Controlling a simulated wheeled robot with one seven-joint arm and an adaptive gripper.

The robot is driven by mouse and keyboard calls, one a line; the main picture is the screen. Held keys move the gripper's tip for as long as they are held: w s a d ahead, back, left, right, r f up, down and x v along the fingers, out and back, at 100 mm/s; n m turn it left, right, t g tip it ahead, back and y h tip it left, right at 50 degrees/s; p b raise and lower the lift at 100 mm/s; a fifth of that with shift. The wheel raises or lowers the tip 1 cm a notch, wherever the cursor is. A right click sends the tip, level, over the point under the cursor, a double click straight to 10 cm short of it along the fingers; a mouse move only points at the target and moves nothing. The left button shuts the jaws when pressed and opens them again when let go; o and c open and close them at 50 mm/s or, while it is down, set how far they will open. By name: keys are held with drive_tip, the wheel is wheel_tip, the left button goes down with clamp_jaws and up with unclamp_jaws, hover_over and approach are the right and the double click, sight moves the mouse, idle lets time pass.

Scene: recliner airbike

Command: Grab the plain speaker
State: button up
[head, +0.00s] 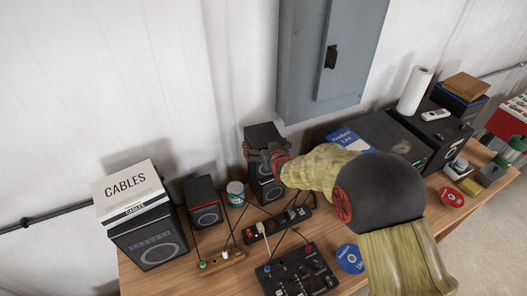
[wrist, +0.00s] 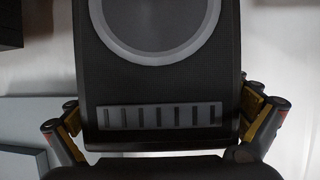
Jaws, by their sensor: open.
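A plain dark speaker (head: 262,133) stands near the wall in the head view, partly hidden by my gripper (head: 262,153). Another speaker-like front (head: 267,188) shows just below the gripper; I cannot tell whether it is the same body. In the wrist view, a dark speaker (wrist: 160,80) with a grey ring and a row of slots fills the middle. My gripper (wrist: 165,128) is open, with one finger on each side of this speaker. Whether the fingers touch it is unclear.
A speaker (head: 150,243) under a white CABLES box (head: 128,185) and a red-trimmed speaker (head: 203,203) stand left. A can (head: 236,190), a power strip (head: 277,224) and a mixer (head: 298,272) crowd the front. A grey wall cabinet (head: 325,60) hangs close behind.

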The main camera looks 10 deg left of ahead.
drive_tip(key=c, duration=0.3)
drive_tip(key=c, duration=1.4)
drive_tip(key=shift+w+r, duration=0.1)
drive_tip(key=shift+c, duration=0.7)
